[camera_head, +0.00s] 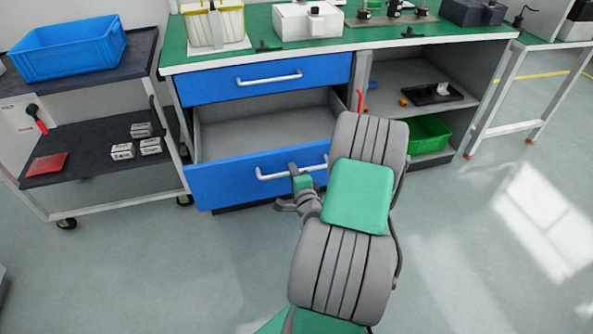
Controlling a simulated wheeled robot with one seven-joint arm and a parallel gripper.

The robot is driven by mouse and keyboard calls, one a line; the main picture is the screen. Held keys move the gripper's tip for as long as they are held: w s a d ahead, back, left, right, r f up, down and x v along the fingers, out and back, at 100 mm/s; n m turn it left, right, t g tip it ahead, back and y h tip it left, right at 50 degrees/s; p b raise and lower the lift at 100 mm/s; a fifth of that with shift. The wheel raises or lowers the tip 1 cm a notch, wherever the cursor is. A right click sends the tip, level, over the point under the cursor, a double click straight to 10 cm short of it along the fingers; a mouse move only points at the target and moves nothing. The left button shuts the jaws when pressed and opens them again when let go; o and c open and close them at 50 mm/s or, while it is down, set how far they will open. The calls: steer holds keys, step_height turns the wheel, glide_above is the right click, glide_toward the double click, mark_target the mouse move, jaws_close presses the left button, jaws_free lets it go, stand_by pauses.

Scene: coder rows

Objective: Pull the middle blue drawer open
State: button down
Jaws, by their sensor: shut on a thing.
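The middle blue drawer (228,188) is below the top blue drawer (215,85) and stands pulled well out of the cabinet. Its grey inside (265,135) shows and looks empty. Its white bar handle (270,176) runs across the front. My gripper (295,172) is at the right part of this handle and shut on it. My arm covers the drawer's right end and part of the handle. The top drawer is shut. Any drawer below is hidden by the open one.
A dark cart (90,100) with a blue crate (70,52) stands close at left. Open shelves with a green bin (428,136) are right of the drawers. The green worktop (258,28) holds several items. The floor (170,260) in front is clear.

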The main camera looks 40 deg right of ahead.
steer(key=shift+s+a, duration=0.1)
steer(key=shift+a, duration=0.1)
steer(key=c, duration=1.7)
jaws_free()
steer(key=shift+c, duration=0.2)
steer(key=shift+o, duration=1.4)
steer(key=shift+d, duration=0.15)
steer(key=v, duration=0.8)
steer(key=shift+b, duration=0.35)
